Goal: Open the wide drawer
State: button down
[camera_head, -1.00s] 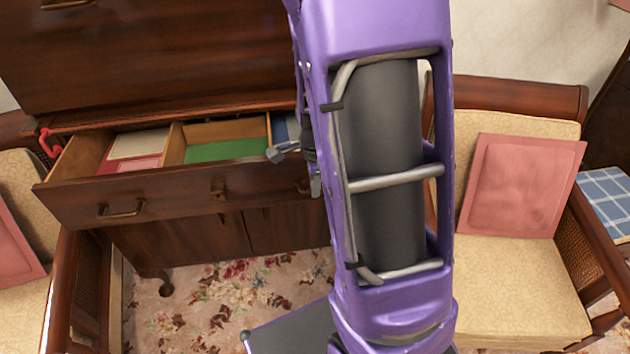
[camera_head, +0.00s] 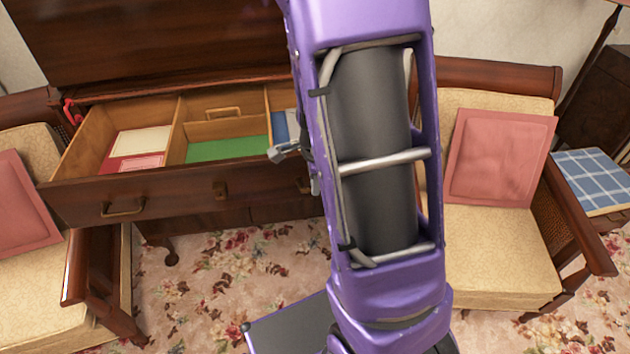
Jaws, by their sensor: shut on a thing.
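The wide drawer (camera_head: 185,196) of the dark wooden cabinet is pulled well out, showing its divided inside. Its brass left handle (camera_head: 123,208) hangs free on the front. A small brass keyhole plate (camera_head: 219,190) sits mid-front. My gripper (camera_head: 313,180) is at the right part of the drawer front, mostly hidden behind my purple arm. It is shut on the drawer's right handle, which the arm hides.
The drawer holds a green item (camera_head: 228,149), cream and red papers (camera_head: 140,145) and a blue item. A left armchair (camera_head: 75,285) stands close by the drawer's left corner. A right armchair (camera_head: 500,255) with a pink cushion stands right of my arm. Floral carpet (camera_head: 215,265) lies below.

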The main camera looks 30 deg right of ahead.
jog(key=shift+s+a, duration=0.1)
jog(key=shift+s, duration=0.3)
jog(key=c, duration=0.9)
grip_release()
jog(key=shift+r, duration=0.1)
